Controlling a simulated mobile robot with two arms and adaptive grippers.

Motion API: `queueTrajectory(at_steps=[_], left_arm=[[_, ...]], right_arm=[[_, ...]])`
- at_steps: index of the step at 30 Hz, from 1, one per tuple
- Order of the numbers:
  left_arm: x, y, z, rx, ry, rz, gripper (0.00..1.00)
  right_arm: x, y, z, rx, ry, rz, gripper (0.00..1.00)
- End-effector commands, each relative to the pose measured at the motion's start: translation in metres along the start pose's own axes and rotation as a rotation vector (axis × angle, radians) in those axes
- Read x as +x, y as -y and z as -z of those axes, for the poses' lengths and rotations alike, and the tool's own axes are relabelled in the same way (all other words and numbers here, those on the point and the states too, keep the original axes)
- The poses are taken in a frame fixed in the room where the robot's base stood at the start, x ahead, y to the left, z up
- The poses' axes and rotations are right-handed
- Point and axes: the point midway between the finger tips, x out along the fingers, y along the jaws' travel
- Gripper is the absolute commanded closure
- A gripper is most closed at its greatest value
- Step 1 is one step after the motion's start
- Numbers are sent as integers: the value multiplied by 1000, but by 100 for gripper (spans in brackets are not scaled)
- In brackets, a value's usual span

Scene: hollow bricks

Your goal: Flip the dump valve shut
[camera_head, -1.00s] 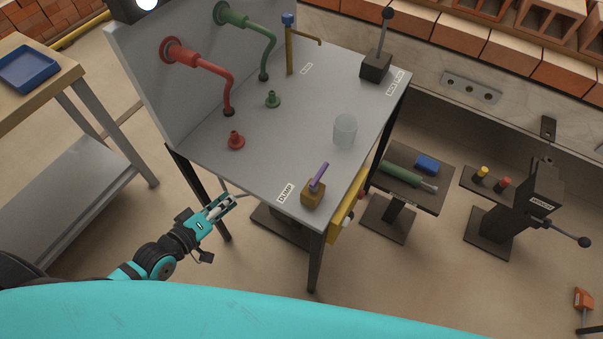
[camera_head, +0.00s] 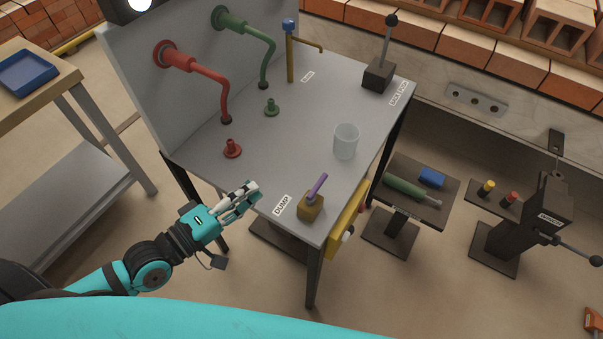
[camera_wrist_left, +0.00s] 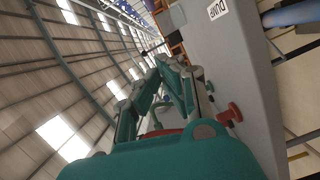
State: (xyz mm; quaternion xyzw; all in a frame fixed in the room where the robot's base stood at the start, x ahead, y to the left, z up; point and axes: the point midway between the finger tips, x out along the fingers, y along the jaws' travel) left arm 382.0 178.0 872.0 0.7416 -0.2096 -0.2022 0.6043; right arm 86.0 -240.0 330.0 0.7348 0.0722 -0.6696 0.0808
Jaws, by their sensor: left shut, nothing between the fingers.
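The dump valve is a brass block (camera_head: 311,206) with a purple lever (camera_head: 318,186), at the near corner of the grey table (camera_head: 290,150). The lever is tilted up and to the right. A "DUMP" label (camera_head: 282,205) lies left of it; the label also shows in the left wrist view (camera_wrist_left: 217,9). My left gripper (camera_head: 253,194) is shut and empty at the table's near left edge, left of the label and apart from the valve. In the left wrist view its fingers (camera_wrist_left: 172,62) come together. My right gripper is not in view.
A clear cup (camera_head: 346,141) stands behind the valve. Red (camera_head: 232,148) and green (camera_head: 271,107) fittings sit on the table, with red (camera_head: 203,72) and green (camera_head: 250,37) pipes at the back panel. A black lever (camera_head: 386,55) stands at the far corner.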

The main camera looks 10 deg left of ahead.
Motion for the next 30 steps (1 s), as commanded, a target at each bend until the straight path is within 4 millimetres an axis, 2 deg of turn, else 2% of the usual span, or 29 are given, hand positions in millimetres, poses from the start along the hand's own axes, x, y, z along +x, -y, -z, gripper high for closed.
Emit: queueTrajectory(at_steps=[5,18,21,24,30], left_arm=[[14,-1,1,0,-4,-3,100],[104,-2,1,0,-2,-4,100],[105,-2,-19,-5,0,0,100],[107,-1,-29,-2,-1,1,100],[109,1,-38,1,-1,2,100]], right_arm=[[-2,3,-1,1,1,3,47],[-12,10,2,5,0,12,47],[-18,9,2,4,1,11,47],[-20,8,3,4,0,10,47],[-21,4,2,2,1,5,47]])
